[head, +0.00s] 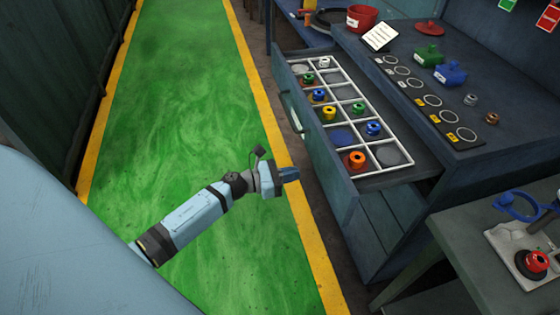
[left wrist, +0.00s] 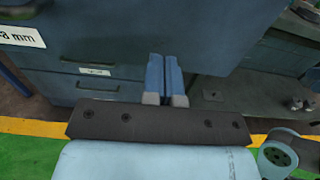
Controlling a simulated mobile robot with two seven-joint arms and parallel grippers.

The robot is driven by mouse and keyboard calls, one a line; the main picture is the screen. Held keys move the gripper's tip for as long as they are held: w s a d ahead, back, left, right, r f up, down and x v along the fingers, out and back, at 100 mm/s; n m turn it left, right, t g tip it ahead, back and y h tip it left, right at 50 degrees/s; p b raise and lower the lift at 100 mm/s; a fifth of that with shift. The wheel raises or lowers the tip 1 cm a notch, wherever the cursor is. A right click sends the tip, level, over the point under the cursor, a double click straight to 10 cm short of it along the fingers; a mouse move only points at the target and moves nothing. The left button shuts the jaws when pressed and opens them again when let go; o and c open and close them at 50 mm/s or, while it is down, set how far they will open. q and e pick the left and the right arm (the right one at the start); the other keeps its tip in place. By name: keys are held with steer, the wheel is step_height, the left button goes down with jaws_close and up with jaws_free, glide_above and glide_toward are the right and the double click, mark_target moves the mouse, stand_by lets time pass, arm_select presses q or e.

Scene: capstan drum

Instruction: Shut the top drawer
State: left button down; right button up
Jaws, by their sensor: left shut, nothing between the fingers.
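The top drawer (head: 318,156) is pulled out of the dark blue cabinet, towards the left in the head view. Inside it a white divider grid holds several coloured parts. Its front carries a handle (head: 291,111). My left gripper (head: 290,174) is shut and empty, to the left of the drawer front near its near end. In the left wrist view the shut fingers (left wrist: 165,80) point at the drawer front (left wrist: 200,30), which fills the top; a gap or contact there is hard to tell. My right gripper is not in view.
The cabinet top holds a black strip with rings (head: 432,100), a green part (head: 428,56), a blue part (head: 450,73) and a red bucket (head: 361,18). A grey bench (head: 470,250) stands at the lower right. The green floor (head: 190,90) left of the drawer is clear.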

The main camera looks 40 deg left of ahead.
mark_target(325, 167)
arm_select(q)
steer(key=p+x, duration=0.1)
steer(key=x, duration=0.5)
steer(key=shift+w+d, duration=0.45)
steer(key=shift+w, duration=0.05)
